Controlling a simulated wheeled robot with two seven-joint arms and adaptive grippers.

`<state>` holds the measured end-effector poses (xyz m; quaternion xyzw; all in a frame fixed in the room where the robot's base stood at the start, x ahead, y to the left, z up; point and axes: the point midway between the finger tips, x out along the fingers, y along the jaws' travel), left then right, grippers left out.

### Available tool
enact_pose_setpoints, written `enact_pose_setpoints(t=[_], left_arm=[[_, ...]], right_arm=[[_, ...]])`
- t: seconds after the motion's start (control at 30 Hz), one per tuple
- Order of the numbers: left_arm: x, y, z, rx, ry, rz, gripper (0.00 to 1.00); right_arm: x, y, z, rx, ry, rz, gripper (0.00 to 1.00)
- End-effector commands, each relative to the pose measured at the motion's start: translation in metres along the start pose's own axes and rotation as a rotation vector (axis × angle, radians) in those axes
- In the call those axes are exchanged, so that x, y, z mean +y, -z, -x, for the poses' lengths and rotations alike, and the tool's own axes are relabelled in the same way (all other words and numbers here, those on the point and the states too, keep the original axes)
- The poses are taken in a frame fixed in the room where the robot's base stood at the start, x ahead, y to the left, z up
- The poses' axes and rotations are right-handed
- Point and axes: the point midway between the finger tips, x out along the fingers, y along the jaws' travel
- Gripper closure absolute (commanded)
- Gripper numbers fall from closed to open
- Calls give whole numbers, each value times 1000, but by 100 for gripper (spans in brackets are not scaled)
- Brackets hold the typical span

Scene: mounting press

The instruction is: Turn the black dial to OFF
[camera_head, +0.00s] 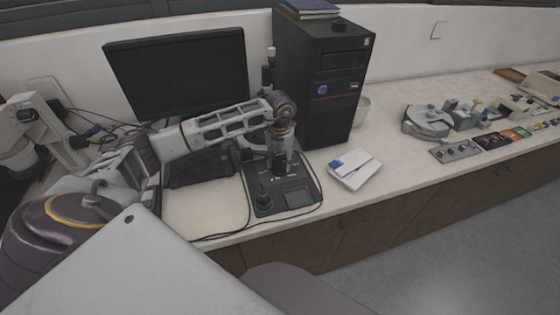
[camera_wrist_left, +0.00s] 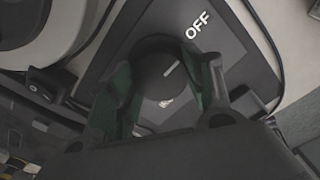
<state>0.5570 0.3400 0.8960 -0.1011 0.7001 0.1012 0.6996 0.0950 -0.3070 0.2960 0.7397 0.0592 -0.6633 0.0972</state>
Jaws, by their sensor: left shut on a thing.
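The black dial (camera_wrist_left: 158,66) shows in the left wrist view as a round knob with a white pointer line. The line slants toward the upper right, roughly toward the white OFF label (camera_wrist_left: 197,24) on the dark panel. My left gripper (camera_wrist_left: 166,76) is shut on the dial, one finger on each side. In the head view my left gripper (camera_head: 279,165) points down over the black base (camera_head: 305,181) of the press; the dial is hidden there by the gripper. My right gripper is not in view.
A black computer tower (camera_head: 322,85) and a monitor (camera_head: 178,72) stand behind. A dark green part (camera_head: 263,200) sits on the base's front left. A white box (camera_head: 355,169) lies to the right. A black cable runs along the counter's front edge (camera_head: 228,238).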

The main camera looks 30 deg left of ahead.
Motion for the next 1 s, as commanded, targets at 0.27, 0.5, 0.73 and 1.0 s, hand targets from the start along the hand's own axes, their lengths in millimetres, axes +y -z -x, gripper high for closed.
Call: enact_pose_setpoints(t=[0.27,0.5,0.73,1.0], left_arm=[[0,-1,1,-2,0,7,73],[0,-1,1,-2,0,6,31],[0,0,0,-1,0,5,28],[0,0,4,-1,1,4,28]], right_arm=[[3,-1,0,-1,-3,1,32],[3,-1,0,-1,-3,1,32],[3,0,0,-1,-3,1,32],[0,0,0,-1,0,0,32]])
